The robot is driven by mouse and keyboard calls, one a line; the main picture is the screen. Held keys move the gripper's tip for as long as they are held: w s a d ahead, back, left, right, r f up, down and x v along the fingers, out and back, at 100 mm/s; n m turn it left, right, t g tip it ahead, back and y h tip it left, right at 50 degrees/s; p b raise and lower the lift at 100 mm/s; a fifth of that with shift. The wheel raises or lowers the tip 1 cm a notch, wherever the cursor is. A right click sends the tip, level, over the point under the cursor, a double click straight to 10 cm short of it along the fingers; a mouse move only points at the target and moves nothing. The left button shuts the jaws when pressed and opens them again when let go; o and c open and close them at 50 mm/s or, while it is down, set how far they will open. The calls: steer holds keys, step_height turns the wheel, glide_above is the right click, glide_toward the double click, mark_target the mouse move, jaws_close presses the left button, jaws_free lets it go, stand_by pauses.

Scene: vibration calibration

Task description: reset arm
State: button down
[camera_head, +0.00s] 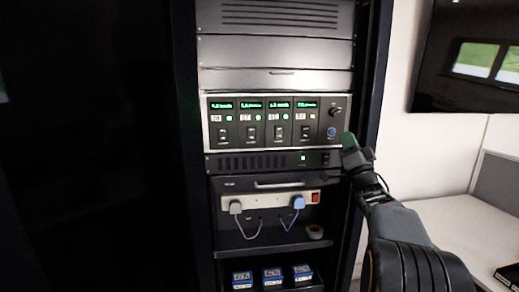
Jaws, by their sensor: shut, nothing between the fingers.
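My gripper (349,146) is at the right edge of the equipment rack, in front of the rack's right post. It is shut and empty, with a green part showing near its tip. My dark arm runs from the lower right up to it. Just left of the gripper is the vibration calibration unit (280,142), a panel with several green displays, switches, lit buttons and a blue knob at its right. I cannot tell whether the gripper touches the rack.
Blue boxes (272,276) stand lower. A white desk (460,225) and a wall screen (470,55) are at right.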

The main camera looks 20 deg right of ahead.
steer(key=s+a+f+g+h, duration=0.2)
steer(key=a+f+g+h, duration=0.1)
steer(key=a+f+g, duration=1.05)
steer(key=s+a+f+n+g+y, duration=0.2)
steer(key=s+a+f+n+g, duration=0.2)
steer(key=s+f, duration=0.5)
steer(key=s+a+f+n+g+y, duration=0.2)
steer(key=s+a+f+n+g, duration=0.2)
steer(key=s+a+f, duration=0.5)
steer(key=s+g, duration=0.1)
steer(key=s, duration=0.2)
steer(key=shift+a+f+g, duration=0.2)
steer(key=shift+a+g, duration=0.1)
steer(key=shift+g, duration=0.05)
steer(key=c, duration=1.8)
jaws_free()
